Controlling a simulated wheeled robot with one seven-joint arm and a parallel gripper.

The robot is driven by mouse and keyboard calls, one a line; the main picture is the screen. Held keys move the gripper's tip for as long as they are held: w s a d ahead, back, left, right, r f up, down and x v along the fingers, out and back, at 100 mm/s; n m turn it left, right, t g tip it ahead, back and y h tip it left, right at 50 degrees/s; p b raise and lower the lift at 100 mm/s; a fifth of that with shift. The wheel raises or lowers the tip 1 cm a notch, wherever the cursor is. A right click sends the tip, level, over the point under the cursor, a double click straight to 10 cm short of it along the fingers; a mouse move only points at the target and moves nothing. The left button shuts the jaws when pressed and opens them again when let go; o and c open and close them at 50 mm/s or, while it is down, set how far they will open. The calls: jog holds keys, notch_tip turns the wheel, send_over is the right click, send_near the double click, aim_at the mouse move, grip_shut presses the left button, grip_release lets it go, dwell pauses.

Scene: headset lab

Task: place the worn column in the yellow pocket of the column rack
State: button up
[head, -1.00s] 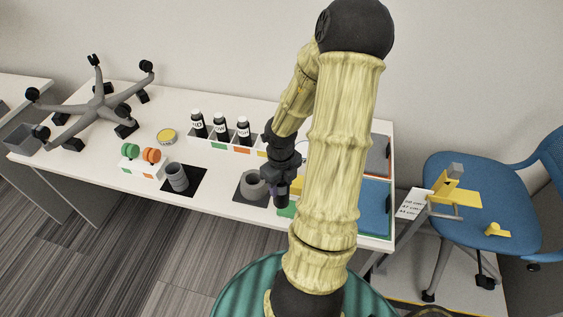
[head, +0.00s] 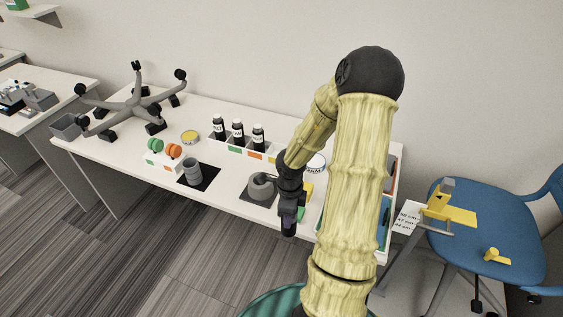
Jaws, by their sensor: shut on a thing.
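My gripper (head: 290,212) hangs over the front edge of the white table, pointing down. It is shut on a dark, short column-like piece (head: 289,228), seen mostly as a dark end below the fingers. I take it for the worn column, but wear cannot be seen at this size.
A grey round part (head: 262,187) sits on a dark mat left of my gripper. A grey cylinder (head: 193,172) stands on a black mat. Several black bottles (head: 238,130) stand in a rack behind. A blue chair (head: 480,215) stands at right.

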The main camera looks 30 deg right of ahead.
jog(key=shift+w+a+f+n, duration=0.3)
jog(key=shift+a+n, duration=0.1)
jog(key=shift+n, duration=0.3)
jog(key=w+a+f+n, duration=0.4)
jog(key=a+n, duration=0.3)
jog(key=n, duration=0.5)
jog(key=w+a+f+n, duration=0.4)
jog(key=a+f+n, duration=0.2)
jog(key=n, duration=0.7)
jog(key=shift+w+a, duration=0.2)
jog(key=shift+a, duration=0.85)
